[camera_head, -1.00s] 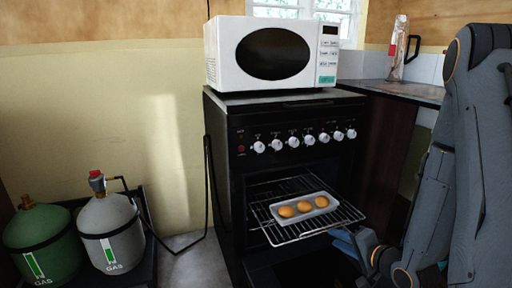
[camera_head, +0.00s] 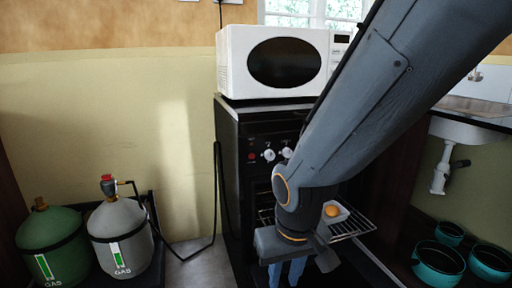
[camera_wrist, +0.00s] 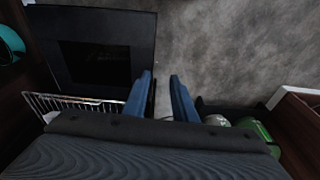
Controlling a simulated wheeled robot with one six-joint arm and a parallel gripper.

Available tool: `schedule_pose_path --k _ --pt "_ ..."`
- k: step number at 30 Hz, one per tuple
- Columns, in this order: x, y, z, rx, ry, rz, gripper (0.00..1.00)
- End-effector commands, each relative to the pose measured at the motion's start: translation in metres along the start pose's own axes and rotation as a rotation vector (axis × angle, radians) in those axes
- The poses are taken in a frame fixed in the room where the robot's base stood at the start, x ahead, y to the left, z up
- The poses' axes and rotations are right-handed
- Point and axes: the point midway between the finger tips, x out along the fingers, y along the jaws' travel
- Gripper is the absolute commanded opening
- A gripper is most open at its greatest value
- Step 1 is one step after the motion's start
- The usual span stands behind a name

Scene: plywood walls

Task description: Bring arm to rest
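My arm crosses the head view from the upper right, in front of the oven. My gripper (camera_head: 288,272) points down in front of the oven, its blue fingers partly cut off by the lower edge. In the wrist view my gripper (camera_wrist: 162,97) shows two blue fingers apart with bare floor between them, so it is open and empty.
The black oven (camera_head: 229,150) has its door (camera_wrist: 100,50) down and rack (camera_head: 352,226) out, bearing a tray (camera_head: 343,213) with a round orange-brown item. A microwave (camera_head: 226,60) stands on top. Gas bottles (camera_head: 122,240) stand left; teal pots (camera_head: 440,265) lie right. Grey floor (camera_wrist: 215,50) is clear.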

Motion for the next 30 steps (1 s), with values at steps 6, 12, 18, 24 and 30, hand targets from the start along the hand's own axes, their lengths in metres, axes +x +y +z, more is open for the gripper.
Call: schedule_pose_path --k 6,12,18,24,30 --pt "-0.026 -0.034 0.039 -0.131 -0.098 -0.037 0.25" --pt "-0.048 -0.048 0.064 -0.2 -0.163 -0.064 0.25" --pt "-0.062 -0.037 0.061 -0.163 -0.161 -0.056 0.25" --pt "-0.08 -0.024 0.059 -0.12 -0.161 -0.047 0.25" --pt "-0.109 -0.005 0.058 -0.058 -0.162 -0.036 0.25"
